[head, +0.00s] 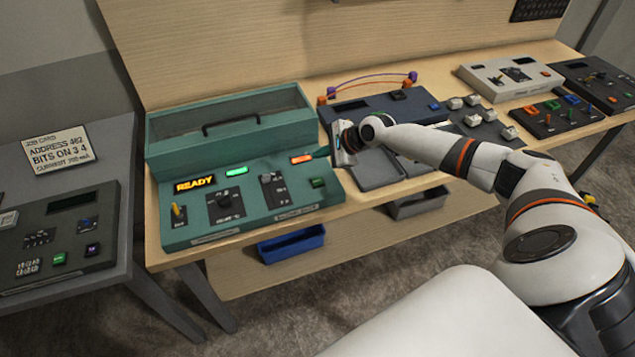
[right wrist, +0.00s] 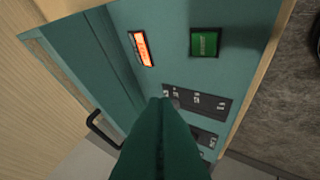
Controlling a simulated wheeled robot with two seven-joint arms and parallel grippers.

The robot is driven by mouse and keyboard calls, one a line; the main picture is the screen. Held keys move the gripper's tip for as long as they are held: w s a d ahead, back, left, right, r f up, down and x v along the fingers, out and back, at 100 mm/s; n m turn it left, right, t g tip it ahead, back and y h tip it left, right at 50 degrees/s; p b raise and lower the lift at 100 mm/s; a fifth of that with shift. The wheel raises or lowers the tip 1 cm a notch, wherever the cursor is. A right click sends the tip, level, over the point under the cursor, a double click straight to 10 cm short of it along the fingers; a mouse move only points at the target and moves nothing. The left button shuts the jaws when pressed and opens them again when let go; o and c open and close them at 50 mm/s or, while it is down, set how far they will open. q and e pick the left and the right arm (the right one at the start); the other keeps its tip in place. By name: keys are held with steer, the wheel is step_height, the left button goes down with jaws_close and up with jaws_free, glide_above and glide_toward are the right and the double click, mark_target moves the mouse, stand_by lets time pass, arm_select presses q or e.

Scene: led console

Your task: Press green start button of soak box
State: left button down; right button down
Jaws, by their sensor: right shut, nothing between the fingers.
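The soak box (head: 255,228) is a teal console with a lit yellow READY display (head: 195,184). Its dark green square button (head: 318,183) sits near the right end of the sloped panel, below a lit orange indicator (head: 301,158). In the right wrist view the green button (right wrist: 206,42) shows at upper right and the orange indicator (right wrist: 142,49) to its left. My right gripper (head: 325,152) is shut and empty, above the panel's right end. Its closed teal fingers (right wrist: 163,108) point over the panel, apart from the button. My left gripper is not in view.
The box has a lidded rear bin with a black handle (head: 231,124). A grey console (head: 60,240) with another green button stands on the left table. Several dark devices crowd the bench at right. A blue bin (head: 291,244) hangs below the bench.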

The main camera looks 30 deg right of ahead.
steer(key=b, duration=0.6)
glide_above(322, 183)
step_height(322, 183, down, 7)
steer(key=shift+f, duration=0.5)
steer(key=shift+a, duration=0.1)
steer(key=shift+f, duration=0.1)
stand_by(1.1)
steer(key=shift+f, duration=0.35)
steer(key=shift+f, duration=0.45)
stand_by(0.7)
steer(key=shift+r+p, duration=0.8)
steer(key=shift+r, duration=0.05)
